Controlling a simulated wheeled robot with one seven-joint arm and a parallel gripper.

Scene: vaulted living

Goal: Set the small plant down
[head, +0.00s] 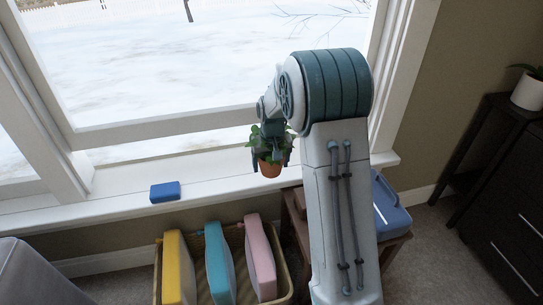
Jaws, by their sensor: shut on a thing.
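The small plant (271,165) has green leaves in a terracotta pot. It hangs in my gripper (269,160), which is shut on it. The plant looks upright and appears in front of the white windowsill (120,204). I cannot tell its exact height or whether the pot touches anything. My own arm covers much of the view to the right of the plant.
A blue box (165,192) lies on the sill. Below stands a wicker basket (203,240) with yellow, teal and pink items. A small brown table (394,246) with a blue case (389,208) is partly behind my arm. A dark cabinet (505,215) stands right.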

